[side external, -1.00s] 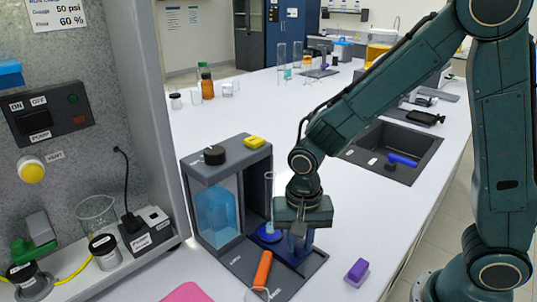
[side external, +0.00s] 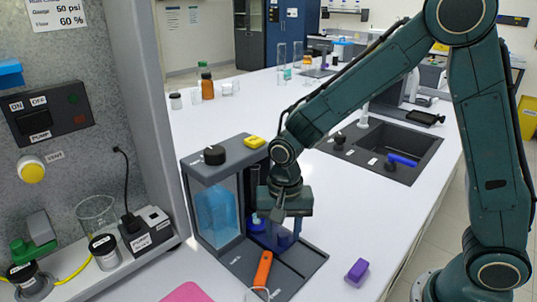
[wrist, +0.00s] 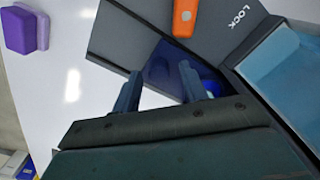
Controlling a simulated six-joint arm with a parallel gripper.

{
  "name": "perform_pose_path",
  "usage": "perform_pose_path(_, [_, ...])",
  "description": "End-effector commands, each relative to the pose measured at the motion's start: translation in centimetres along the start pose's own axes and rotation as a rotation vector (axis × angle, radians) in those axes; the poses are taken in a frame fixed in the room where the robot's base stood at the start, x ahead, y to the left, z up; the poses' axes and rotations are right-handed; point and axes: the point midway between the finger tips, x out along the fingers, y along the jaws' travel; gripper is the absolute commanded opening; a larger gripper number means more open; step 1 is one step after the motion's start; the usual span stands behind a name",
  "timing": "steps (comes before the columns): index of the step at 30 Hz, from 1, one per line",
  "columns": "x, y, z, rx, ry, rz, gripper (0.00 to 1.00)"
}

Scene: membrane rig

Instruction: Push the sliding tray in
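The sliding tray appears as a dark blue glossy plate (wrist: 163,68) in the wrist view, lying on the grey rig base and partly hidden by my fingers. A measuring cylinder with a round blue base (side external: 256,225) stands at its inner end, beside the rig housing (side external: 187,171). The cylinder base also shows behind a finger in the wrist view (wrist: 210,87). My gripper (side external: 285,238) points down over the tray's outer part. Its two fingers are spread with nothing held between them in the wrist view (wrist: 160,86). Contact with the tray cannot be told.
An orange lever (side external: 263,268) lies on the base in front, near the LOCK marking. The housing holds a light blue block (side external: 215,212), with a black knob (side external: 214,155) and yellow piece (side external: 254,142) on top. A purple block (side external: 356,271) lies right; a sink (side external: 400,145) is behind.

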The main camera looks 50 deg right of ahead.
Motion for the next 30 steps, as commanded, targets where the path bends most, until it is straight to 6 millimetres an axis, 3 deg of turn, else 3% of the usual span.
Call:
perform_pose_path(11, [-0.1,0.1,0.0,0.001,-0.001,0.003,0.45])
perform_pose_path(17, [-1.1,0.1,0.0,0.001,0.000,0.002,0.45])
perform_pose_path(30, [-7.8,0.0,0.0,0.001,0.002,-0.002,0.45])
